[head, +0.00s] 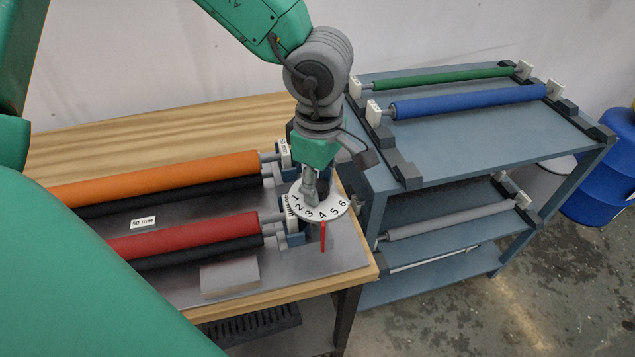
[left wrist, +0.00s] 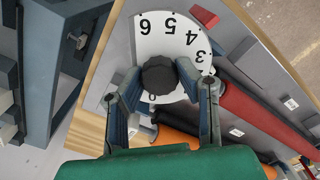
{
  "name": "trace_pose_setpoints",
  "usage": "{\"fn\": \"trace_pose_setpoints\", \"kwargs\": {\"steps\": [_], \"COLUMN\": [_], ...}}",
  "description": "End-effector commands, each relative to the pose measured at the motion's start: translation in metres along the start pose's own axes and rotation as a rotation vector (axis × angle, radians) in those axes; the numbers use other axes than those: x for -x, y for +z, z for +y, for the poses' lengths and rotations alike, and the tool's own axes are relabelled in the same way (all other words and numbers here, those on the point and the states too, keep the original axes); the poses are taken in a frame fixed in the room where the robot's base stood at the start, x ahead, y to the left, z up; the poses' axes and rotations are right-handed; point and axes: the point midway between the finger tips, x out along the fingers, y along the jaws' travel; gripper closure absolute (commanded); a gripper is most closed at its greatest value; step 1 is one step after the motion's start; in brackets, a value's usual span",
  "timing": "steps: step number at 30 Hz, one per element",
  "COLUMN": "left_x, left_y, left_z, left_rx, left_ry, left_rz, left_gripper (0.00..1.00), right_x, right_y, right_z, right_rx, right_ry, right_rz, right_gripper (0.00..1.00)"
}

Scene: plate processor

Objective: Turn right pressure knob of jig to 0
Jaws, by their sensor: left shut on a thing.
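The right pressure knob's white dial (head: 325,211) carries black numbers and sits at the right end of the jig on the wooden table. A red pointer (head: 323,237) stands at its front edge, by about the 4. My left gripper (head: 310,193) comes down from above onto the dial's middle. In the left wrist view, the black round knob (left wrist: 159,76) sits between the two fingers of my left gripper (left wrist: 157,84), shut on it. The white dial plate (left wrist: 165,32) spreads around it there. The gripper hides part of the dial. My right gripper is not in view.
An orange roller (head: 150,178) and a red roller (head: 185,235) lie left of the dial. A blue-grey shelf cart (head: 470,140) with green and blue rollers stands close on the right. A blue barrel (head: 605,165) stands beyond it. A grey block (head: 229,276) lies at the front.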

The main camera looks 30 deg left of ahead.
Motion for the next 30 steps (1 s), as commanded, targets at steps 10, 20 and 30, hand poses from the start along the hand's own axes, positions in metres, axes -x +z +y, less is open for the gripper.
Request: {"fn": "trace_pose_setpoints", "kwargs": {"steps": [10,20,30], "left_x": [-0.001,0.002,0.059], "left_y": [0.004,0.001,0.003], "left_z": [-0.001,-0.002,0.001], "left_rx": [-0.002,-0.001,-0.001], "left_ry": [-0.001,0.001,0.006], "left_rz": [-0.006,-0.006,-0.009], "left_gripper": [0.51,0.51,0.51], "right_x": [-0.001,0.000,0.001], "right_y": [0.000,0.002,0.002], "right_z": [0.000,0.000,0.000], "right_rx": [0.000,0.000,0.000], "right_ry": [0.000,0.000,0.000], "right_rz": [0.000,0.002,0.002], "right_gripper": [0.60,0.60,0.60]}}
